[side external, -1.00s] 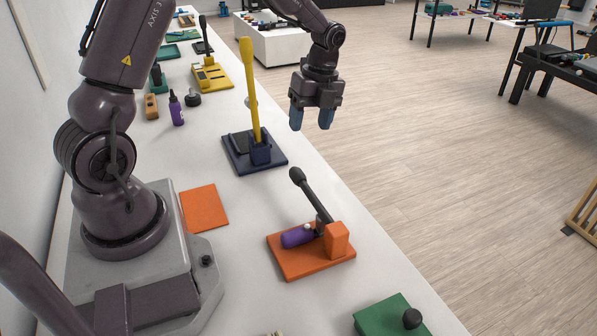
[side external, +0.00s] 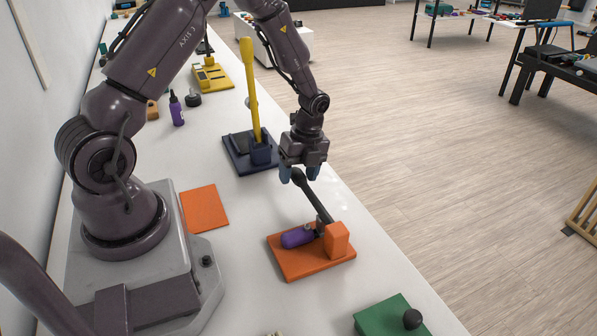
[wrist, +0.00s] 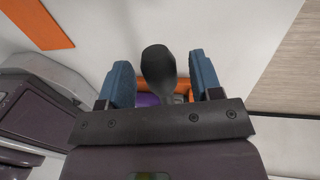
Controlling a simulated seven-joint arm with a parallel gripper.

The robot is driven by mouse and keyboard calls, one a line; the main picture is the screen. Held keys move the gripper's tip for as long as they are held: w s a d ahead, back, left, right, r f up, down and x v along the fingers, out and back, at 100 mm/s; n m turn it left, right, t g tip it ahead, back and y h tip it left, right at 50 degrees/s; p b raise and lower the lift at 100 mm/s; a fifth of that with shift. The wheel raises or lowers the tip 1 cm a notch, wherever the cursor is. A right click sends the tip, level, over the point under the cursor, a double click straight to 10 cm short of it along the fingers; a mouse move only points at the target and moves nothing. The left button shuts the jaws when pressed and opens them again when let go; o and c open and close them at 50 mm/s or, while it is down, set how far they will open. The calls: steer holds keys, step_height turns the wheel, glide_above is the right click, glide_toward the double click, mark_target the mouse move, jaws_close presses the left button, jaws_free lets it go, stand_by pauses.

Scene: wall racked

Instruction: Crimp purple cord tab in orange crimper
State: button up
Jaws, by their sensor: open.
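The orange crimper (side external: 290,262) stands on the white bench in the side view, its black lever (side external: 312,196) raised and tilted up toward my gripper. The purple cord tab (side external: 297,237) lies on the crimper base beside the orange block, under the lever. My gripper (side external: 299,173) is open, its blue fingers around or just above the lever's knob. In the wrist view the dark knob (wrist: 158,66) shows between the two blue fingers, with visible gaps on both sides. A bit of purple (wrist: 147,99) and orange shows behind it, mostly hidden by my gripper.
A navy press with a yellow lever (side external: 251,95) stands just behind my gripper. An orange flat sheet (side external: 204,208) lies left of the crimper. A green block with a black knob (side external: 385,316) is in front. Bare bench lies between them.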

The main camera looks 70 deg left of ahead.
jaws_close()
steer(key=shift+r, duration=0.15)
